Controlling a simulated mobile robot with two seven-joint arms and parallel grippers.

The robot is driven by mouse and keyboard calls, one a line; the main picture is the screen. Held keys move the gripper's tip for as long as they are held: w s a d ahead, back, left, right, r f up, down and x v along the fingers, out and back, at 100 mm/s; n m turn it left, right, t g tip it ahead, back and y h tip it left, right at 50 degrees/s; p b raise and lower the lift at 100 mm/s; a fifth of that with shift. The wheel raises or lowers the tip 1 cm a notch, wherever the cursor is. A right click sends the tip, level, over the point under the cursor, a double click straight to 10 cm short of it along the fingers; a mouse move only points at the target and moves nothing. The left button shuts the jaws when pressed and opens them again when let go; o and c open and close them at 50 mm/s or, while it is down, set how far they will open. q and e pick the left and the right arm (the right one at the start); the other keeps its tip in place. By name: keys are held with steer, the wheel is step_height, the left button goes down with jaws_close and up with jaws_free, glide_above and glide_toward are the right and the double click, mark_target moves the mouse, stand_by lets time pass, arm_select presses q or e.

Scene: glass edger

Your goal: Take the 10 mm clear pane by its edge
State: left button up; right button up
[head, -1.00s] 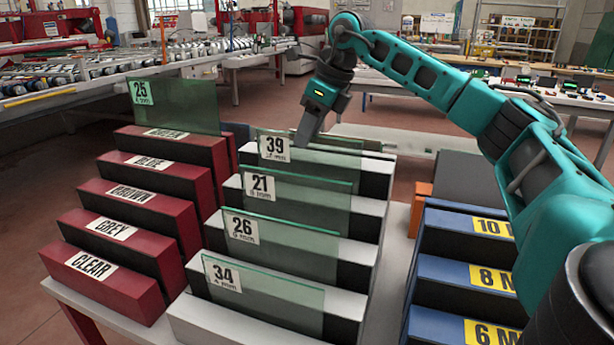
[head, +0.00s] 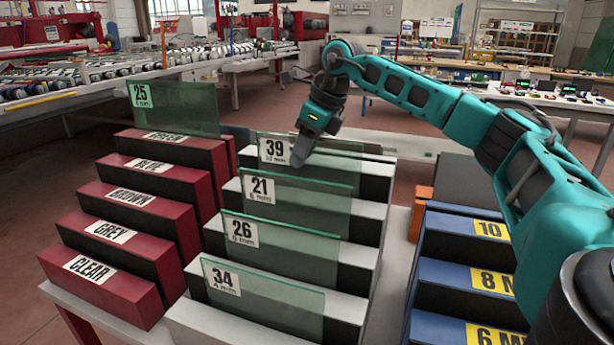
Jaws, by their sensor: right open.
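The pane labelled 39 (head: 335,167), whose small print looks like 10 mm, stands upright in the rearmost slot of the white rack (head: 180,320). It is greenish and see-through. My right gripper (head: 298,160) points down at this pane, beside its label and overlapping its upper part in the picture. It is open with nothing in it. Its fingers overlap from this side, so I cannot tell whether they straddle the edge or touch the glass. My left gripper is not in view.
Panes 21 (head: 320,203), 26 (head: 300,256) and 34 (head: 285,302) stand in front in the white rack. A blue thickness-labelled rack (head: 440,270) stands right.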

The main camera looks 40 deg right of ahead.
steer(key=shift+c, duration=0.4)
jaws_close()
steer(key=shift+r, duration=0.15)
stand_by(0.4)
